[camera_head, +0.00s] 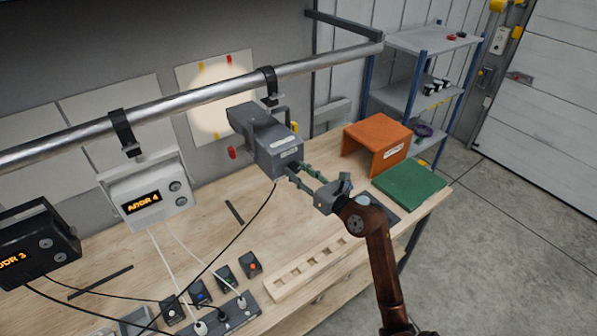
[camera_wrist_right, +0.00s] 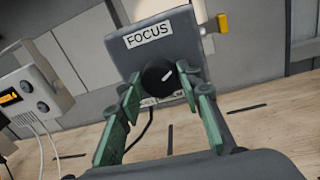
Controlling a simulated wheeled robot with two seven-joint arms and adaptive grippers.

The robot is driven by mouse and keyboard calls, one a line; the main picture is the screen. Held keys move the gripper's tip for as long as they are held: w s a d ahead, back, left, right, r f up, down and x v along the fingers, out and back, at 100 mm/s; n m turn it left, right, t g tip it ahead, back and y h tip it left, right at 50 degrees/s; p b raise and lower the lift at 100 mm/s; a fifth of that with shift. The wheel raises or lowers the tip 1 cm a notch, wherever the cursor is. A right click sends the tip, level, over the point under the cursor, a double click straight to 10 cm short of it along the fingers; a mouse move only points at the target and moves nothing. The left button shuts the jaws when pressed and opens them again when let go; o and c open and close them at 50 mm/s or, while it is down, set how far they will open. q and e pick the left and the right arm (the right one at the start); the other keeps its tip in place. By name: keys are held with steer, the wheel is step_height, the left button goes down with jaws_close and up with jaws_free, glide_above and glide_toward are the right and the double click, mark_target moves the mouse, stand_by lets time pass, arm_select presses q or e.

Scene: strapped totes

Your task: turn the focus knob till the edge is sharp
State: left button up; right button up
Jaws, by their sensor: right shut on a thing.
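A grey spotlight (camera_head: 268,140) hangs by a clamp from the metal rail. Its rear carries a FOCUS label (camera_wrist_right: 149,34) and a round black focus knob (camera_wrist_right: 158,77) with a white pointer line, tilted up to the right in the right wrist view. My right gripper (camera_head: 287,172) is at the rear of the spotlight, its green fingers (camera_wrist_right: 161,88) on both sides of the knob and shut on it. A pale round light patch (camera_head: 208,110) falls on a wall panel; its edge looks soft. The spotlight hides part of the panel. My left gripper is not in view.
A metal rail (camera_head: 200,97) crosses above the bench. A white fixture (camera_head: 147,193) and a black fixture (camera_head: 35,245) hang at left, with cables. An orange stand (camera_head: 378,136), green mat (camera_head: 411,188) and slotted wooden rack (camera_head: 312,268) occupy the workbench.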

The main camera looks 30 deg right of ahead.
steer(key=m+p, duration=0.2)
steer(key=p, duration=0.1)
steer(key=shift+r+m, duration=0.15)
steer(key=shift+m, duration=0.15)
steer(key=shift+m+p, duration=0.45)
steer(key=shift+m, duration=0.25)
steer(key=shift+f, duration=0.2)
steer(key=o, duration=1.2)
steer(key=shift+c, duration=0.2)
steer(key=shift+s, duration=0.15)
steer(key=s+d, duration=0.2)
steer(key=s, duration=0.9)
steer(key=shift+s+f, duration=0.2)
steer(key=shift+s, duration=0.1)
